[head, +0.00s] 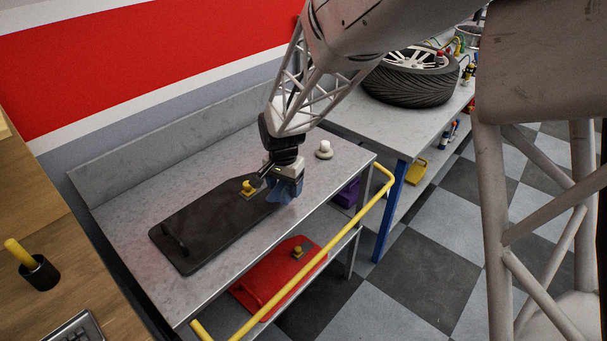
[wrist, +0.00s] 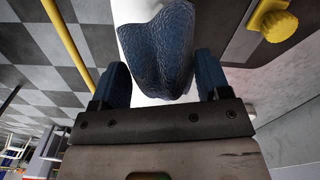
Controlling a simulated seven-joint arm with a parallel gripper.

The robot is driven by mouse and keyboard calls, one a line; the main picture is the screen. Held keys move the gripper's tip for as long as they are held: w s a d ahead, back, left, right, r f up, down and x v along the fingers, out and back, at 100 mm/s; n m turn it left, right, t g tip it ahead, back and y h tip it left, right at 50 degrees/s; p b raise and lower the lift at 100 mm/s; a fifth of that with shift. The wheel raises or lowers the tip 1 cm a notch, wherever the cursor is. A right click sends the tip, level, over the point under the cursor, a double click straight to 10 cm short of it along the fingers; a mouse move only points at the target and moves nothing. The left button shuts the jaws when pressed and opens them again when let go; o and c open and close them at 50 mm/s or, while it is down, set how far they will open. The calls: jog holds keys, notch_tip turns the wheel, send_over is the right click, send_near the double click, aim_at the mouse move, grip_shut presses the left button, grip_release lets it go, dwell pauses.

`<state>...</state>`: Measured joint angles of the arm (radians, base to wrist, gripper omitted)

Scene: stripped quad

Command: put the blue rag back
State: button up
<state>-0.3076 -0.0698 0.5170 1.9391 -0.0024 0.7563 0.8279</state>
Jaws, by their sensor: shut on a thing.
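The blue rag (head: 286,192) hangs from my gripper (head: 284,180), just above the metal cart top (head: 225,165), at the right end of a black board. In the wrist view the rag (wrist: 160,50) bulges out between the two fingers of my gripper (wrist: 163,78). The gripper is shut on it. Something white shows behind the rag in the wrist view; I cannot tell what it is. Whether the rag's lower edge touches the cart top is unclear.
The black board (head: 200,230) has a handle and a yellow knob (head: 249,188). A small white-topped object (head: 323,150) stands farther right. A yellow rail (head: 300,265) runs along the cart's front. A red board (head: 270,285) lies on the lower shelf. A tire (head: 410,80) lies on the bench behind.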

jog(key=d+m, duration=0.1)
jog(key=d, duration=0.1)
jog(key=d+f+m, duration=0.1)
jog(key=d, duration=0.2)
jog(key=d+m, duration=0.1)
jog(key=d, duration=0.2)
jog(key=shift+s+d+f, duration=0.2)
jog(key=shift+s+d, duration=0.05)
jog(key=shift+s, duration=0.15)
jog(key=w+a, duration=0.1)
jog(key=w, duration=0.4)
jog(key=w+a+f, duration=0.1)
jog(key=w, duration=0.9)
jog(key=shift+w+a+f, duration=0.25)
jog(key=shift+w+a, duration=0.15)
jog(key=shift+f, duration=0.1)
jog(key=shift+f, duration=1.65)
jog(key=o, duration=0.9)
jog(key=shift+f, duration=0.1)
